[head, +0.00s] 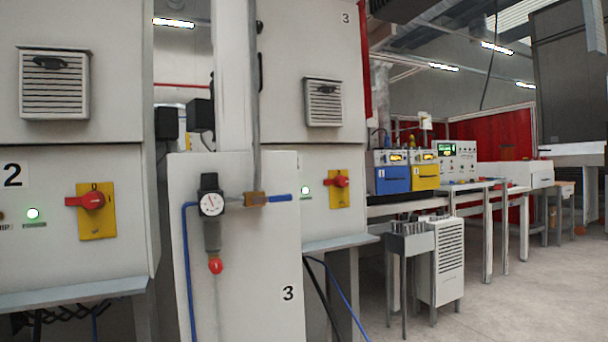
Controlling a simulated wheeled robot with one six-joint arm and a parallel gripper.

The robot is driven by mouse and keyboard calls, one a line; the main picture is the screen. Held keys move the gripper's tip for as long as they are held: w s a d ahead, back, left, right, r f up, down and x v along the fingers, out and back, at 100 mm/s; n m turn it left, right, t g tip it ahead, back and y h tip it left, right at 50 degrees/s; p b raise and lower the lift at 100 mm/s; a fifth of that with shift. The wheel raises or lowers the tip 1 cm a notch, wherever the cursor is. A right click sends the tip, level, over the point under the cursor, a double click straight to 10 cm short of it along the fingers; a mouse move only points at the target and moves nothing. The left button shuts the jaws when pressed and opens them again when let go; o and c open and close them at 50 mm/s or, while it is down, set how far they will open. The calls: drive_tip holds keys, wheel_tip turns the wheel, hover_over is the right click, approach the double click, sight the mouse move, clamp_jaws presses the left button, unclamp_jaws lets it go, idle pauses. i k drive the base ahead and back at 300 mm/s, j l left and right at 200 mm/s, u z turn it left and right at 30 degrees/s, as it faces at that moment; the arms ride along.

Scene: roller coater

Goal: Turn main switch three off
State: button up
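Main switch three is a red rotary handle (338,181) on a yellow plate (340,202), on the front of the grey cabinet marked 3 (316,220), right of the picture's middle. Its handle looks roughly horizontal; its markings are too small to read. A green lamp (305,191) glows to its left. A similar red handle (92,201) on a yellow plate is on the cabinet marked 2 (45,240) at the left; that handle lies horizontal, with a 0 above it. My gripper is not in view.
A grey panel (240,270), also marked 3, stands between the cabinets, with a pressure gauge (212,204), a red knob (215,266) and blue hoses. Ledges (340,243) jut out below the switches. Benches with blue and yellow devices (392,180) stand farther right. Floor (500,300) is open at front right.

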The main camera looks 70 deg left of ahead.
sight(339, 181)
drive_tip(key=u, duration=1.65)
